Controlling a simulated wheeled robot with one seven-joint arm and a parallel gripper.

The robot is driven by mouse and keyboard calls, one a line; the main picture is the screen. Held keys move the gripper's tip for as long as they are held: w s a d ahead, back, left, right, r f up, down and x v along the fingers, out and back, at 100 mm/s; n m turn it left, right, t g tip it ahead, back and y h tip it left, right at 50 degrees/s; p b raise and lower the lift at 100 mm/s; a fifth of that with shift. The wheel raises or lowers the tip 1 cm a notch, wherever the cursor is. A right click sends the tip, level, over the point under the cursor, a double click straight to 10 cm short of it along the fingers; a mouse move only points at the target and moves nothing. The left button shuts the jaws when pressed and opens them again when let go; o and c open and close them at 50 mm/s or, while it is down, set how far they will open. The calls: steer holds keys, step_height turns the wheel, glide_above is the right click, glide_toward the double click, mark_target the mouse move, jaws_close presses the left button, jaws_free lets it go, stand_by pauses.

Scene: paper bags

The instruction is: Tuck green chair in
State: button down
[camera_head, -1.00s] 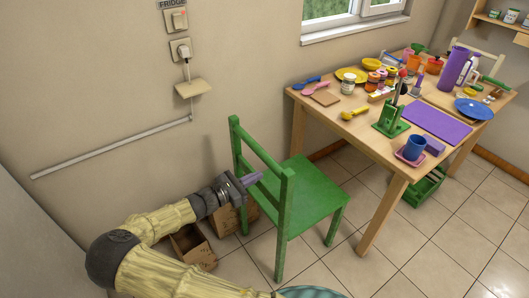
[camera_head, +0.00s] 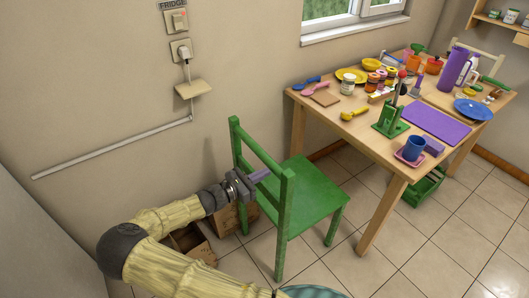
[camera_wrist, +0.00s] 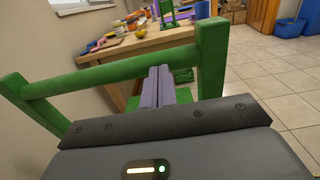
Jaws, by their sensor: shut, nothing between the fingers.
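The green chair (camera_head: 304,188) stands upright on the tiled floor, its open backrest toward my arm and its seat toward the table. A gap lies between its seat and the wooden table (camera_head: 325,110).
A green crate (camera_head: 424,187) is under the table. The tabletop holds a purple mat (camera_head: 436,124), a blue cup (camera_head: 414,147) and several dishes. Floor tiles right of the chair are clear.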

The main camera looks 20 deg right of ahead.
mark_target(271, 169)
steer(key=shift+p+x, duration=0.55)
steer(key=shift+x, duration=2.5)
steer(key=shift+r, duration=0.1)
steer(key=x, duration=0.9)
steer(key=shift+p, duration=0.45)
steer(key=shift+x, duration=2.45)
steer(key=s+a+r+p, duration=0.1)
steer(key=a+r+p, duration=0.4)
steer(key=r+p, duration=0.1)
steer(key=shift+s+r+p, duration=0.3)
steer(key=shift+r+p, duration=0.05)
steer(key=shift+p, duration=0.05)
steer(key=shift+d, duration=0.1)
